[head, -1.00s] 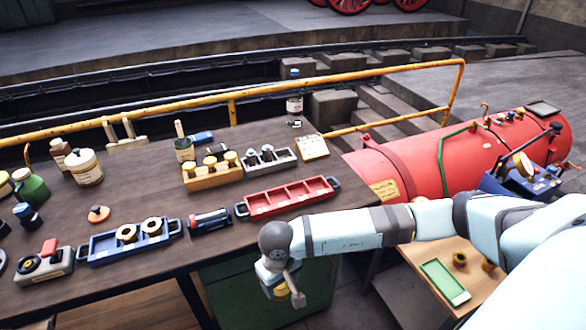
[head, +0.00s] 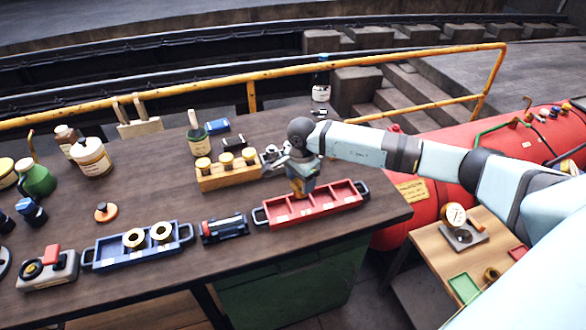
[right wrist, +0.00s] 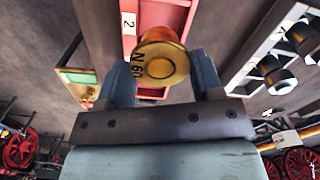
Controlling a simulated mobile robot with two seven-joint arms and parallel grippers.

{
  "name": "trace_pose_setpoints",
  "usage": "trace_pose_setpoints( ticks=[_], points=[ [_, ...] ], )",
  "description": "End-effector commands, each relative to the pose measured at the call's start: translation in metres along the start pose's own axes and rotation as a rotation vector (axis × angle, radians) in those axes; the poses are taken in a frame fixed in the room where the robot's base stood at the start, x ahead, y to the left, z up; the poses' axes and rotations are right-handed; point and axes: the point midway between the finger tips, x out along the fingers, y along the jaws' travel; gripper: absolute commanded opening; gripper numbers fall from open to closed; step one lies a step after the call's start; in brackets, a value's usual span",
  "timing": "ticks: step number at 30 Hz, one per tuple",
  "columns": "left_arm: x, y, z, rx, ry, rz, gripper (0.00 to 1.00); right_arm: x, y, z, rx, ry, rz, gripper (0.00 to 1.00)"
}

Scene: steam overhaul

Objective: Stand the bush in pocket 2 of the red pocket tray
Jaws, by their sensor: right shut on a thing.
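The red pocket tray (head: 326,212) lies on the dark workbench, with a handle at each end. My right gripper (head: 301,191) is above the tray's left-middle part and covers some of its pockets. In the right wrist view it is shut on the brass bush (right wrist: 162,64), which sits between the two fingers with dark lettering on its side. Part of the red tray (right wrist: 186,20) shows behind the bush there, with a white label (right wrist: 128,22) reading 2. The gap between bush and tray cannot be judged. My left gripper is out of view.
A wooden block with brass-topped parts (head: 228,178) stands behind and left of the tray. A yellow railing (head: 290,76) runs behind the bench.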

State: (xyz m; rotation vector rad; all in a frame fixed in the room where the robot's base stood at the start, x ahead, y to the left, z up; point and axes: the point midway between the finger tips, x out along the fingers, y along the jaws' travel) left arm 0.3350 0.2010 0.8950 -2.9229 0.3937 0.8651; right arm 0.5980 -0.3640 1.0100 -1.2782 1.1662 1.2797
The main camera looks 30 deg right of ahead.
Motion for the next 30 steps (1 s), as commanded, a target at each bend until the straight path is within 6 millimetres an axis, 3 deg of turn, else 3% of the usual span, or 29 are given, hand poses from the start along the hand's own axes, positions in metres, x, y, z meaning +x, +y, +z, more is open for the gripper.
trace_pose_setpoints(
  ticks=[8,24,30],
  points=[
    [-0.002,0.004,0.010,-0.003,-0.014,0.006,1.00,0.006,-0.002,-0.003,0.034,-0.002,0.001,0.22],
    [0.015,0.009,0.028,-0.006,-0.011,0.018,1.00,0.055,-0.002,-0.003,0.031,-0.001,-0.001,0.22],
    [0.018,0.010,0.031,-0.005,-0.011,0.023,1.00,0.061,-0.002,-0.003,0.031,-0.002,0.000,0.22]
  ],
)
